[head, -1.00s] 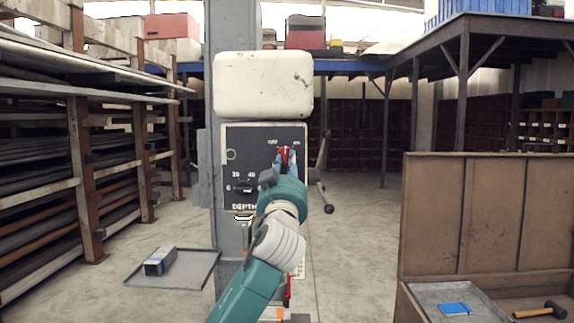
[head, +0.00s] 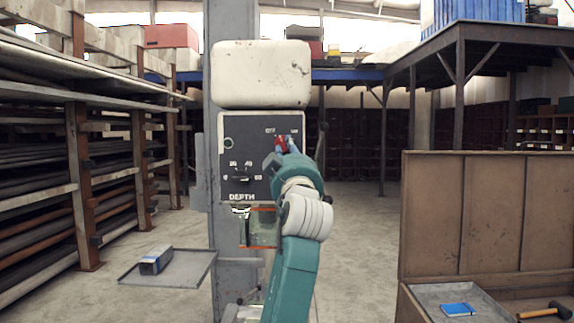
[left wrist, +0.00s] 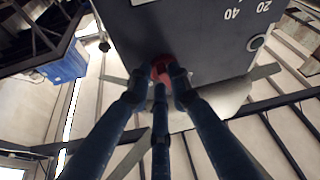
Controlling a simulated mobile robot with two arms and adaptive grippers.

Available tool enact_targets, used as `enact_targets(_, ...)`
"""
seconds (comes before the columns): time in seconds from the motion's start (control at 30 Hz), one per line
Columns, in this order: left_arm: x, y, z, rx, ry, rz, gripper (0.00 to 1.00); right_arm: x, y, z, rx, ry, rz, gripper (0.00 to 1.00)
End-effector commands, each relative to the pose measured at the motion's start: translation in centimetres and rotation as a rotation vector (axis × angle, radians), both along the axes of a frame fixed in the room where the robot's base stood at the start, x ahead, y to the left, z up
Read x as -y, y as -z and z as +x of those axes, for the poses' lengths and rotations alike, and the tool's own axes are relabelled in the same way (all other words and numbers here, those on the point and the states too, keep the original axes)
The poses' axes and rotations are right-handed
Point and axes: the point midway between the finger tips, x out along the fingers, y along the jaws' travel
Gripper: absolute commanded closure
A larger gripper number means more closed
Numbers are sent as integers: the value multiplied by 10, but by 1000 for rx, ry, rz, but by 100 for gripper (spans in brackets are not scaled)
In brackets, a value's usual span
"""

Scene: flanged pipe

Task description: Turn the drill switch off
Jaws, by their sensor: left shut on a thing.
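The drill's dark control panel (head: 244,160) stands upright on the column, below a scuffed white cover (head: 262,75). Its red switch (head: 279,145) is near the panel's upper right and leans left, toward the left of two small white labels. My left gripper (head: 284,147) is at the switch, with blue fingers shut on it. In the left wrist view the red switch (left wrist: 160,67) sits between the fingertips, against the panel (left wrist: 205,35). The fingers hide part of the switch. My right gripper is not in view.
A depth dial (head: 240,177) is on the panel's lower left. A grey tray (head: 190,272) with a blue-grey box (head: 156,260) sticks out at left. A brown bench (head: 480,215) stands at right, with a blue book (head: 457,310) and a mallet (head: 545,311). Floor between is clear.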

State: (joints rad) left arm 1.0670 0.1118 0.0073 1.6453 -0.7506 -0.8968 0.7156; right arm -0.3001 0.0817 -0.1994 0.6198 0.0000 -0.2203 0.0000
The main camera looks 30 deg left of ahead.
Motion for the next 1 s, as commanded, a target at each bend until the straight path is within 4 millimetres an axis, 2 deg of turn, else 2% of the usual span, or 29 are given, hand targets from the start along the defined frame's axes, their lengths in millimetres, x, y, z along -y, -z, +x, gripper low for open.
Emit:
enact_targets(0.03, 1, -3, -2, 36, 1, -35, 100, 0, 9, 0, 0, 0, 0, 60)
enact_targets(0.13, 2, -5, -2, 80, 0, -108, 100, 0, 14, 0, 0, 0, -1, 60)
enact_targets(0.5, 2, -11, -2, 205, -3, -308, 100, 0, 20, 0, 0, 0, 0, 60)
enact_targets(1.0, 1, -13, -2, 253, -6, -381, 100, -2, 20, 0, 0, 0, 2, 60)
